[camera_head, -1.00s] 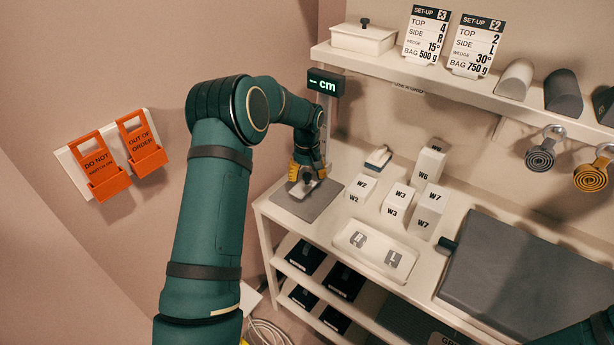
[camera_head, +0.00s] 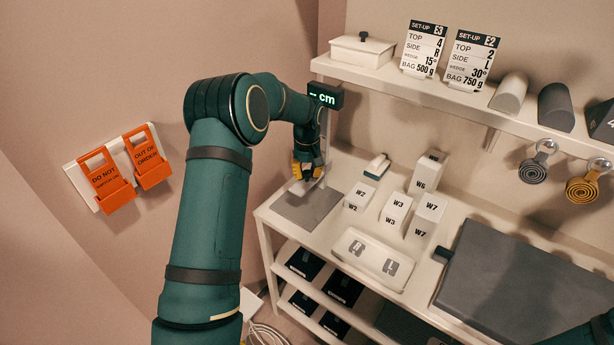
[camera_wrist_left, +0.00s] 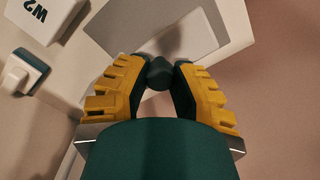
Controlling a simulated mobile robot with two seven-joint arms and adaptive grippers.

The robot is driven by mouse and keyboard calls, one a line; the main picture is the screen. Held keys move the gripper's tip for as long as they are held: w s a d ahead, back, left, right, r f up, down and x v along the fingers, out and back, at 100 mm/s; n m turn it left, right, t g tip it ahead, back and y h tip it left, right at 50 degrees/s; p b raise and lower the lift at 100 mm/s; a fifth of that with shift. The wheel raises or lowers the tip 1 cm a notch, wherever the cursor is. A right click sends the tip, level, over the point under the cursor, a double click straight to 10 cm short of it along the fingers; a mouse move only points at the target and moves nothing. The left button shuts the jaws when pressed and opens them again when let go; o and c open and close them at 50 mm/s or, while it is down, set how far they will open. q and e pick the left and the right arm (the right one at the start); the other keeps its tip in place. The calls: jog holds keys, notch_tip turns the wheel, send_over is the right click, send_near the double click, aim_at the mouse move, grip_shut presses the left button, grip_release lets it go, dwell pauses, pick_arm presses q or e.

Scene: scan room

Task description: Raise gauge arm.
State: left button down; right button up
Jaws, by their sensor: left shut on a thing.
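The height gauge stands at the left end of the white bench, with a dark display (camera_head: 325,95) reading "-- cm" on its post. Its grey base plate (camera_head: 300,210) lies flat below. My left gripper (camera_head: 306,174) is over the plate, beside the post. In the left wrist view its yellow-and-dark fingers (camera_wrist_left: 160,80) are closed on a dark round knob (camera_wrist_left: 160,71). The pale gauge arm (camera_head: 311,184) shows just under the fingers, above the plate; the gripper partly hides it. My right gripper is out of view.
White blocks marked W2 (camera_head: 358,196), W3 (camera_head: 396,207) and others stand right of the gauge. A white tray (camera_head: 345,260) with R and L pieces lies in front. A shelf (camera_head: 440,100) runs above. Two orange holders (camera_head: 107,182) hang on the left wall.

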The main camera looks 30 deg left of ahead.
pick_arm(q)
notch_tip(320, 180, up, 13)
jog(key=p, duration=0.7)
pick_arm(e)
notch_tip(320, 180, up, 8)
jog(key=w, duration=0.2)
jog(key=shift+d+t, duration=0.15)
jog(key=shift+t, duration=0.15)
pick_arm(q)
jog(key=c, duration=0.7)
grip_release()
notch_tip(320, 180, up, 12)
send_over(307, 172)
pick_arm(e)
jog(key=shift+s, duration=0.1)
